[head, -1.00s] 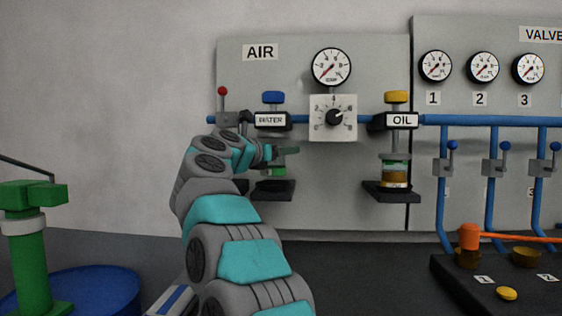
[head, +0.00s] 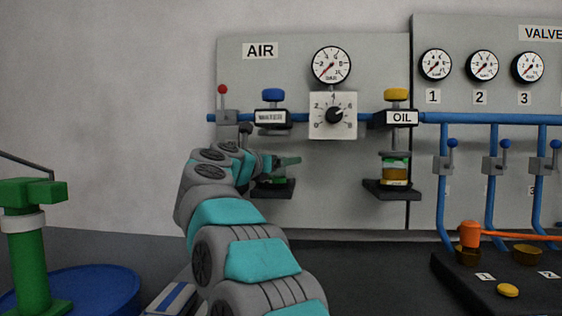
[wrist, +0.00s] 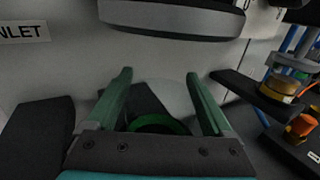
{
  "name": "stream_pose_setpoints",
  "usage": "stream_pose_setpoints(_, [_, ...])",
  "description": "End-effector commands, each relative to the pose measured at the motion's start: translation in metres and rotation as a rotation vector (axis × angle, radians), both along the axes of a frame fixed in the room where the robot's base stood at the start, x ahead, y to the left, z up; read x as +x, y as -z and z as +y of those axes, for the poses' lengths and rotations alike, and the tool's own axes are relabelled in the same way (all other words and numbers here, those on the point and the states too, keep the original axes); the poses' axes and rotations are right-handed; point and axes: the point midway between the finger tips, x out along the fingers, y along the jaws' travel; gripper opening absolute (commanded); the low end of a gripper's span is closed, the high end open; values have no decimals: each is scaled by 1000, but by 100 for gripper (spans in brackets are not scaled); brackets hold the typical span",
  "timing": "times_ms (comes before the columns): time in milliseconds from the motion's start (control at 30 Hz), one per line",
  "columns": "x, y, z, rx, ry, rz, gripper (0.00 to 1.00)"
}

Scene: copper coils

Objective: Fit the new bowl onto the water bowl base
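The water bowl base (head: 272,117) hangs under the blue knob on the AIR panel. Its round dark underside with a grey rim (wrist: 172,18) spans the top of the wrist view. A green-ringed piece, apparently the bowl (wrist: 158,124), is low between my fingers. In the head view, green (head: 268,179) shows under my gripper, just above the small black shelf (head: 275,192); most of it is hidden. My gripper (head: 287,161) is below the water base. In the wrist view its two green fingers (wrist: 156,77) are spread apart, with a visible gap on each side of the green ring.
The oil unit (head: 400,119) stands to the right, with an amber, green-banded bowl (head: 395,172) on its own shelf. A red-tipped lever (head: 223,104) is left of the water base. The dial (head: 333,115) is to its right. Open air lies between the two shelves.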

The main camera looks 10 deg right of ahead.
Motion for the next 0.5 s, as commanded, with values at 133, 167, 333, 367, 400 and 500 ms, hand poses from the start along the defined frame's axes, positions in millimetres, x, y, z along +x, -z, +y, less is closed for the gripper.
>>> stream_pose_setpoints(133, [0,0,0,0,0,0,100])
stream_pose_setpoints(167, [0,0,0,0,0,0,100])
stream_pose_setpoints(333, [0,-1,0,0,0,0,100])
stream_pose_setpoints(367, [0,-2,0,0,0,0,100])
stream_pose_setpoints(400, [0,-3,0,-1,0,1,100])
stream_pose_setpoints(500, [-4,-4,5,-1,-2,0,100])
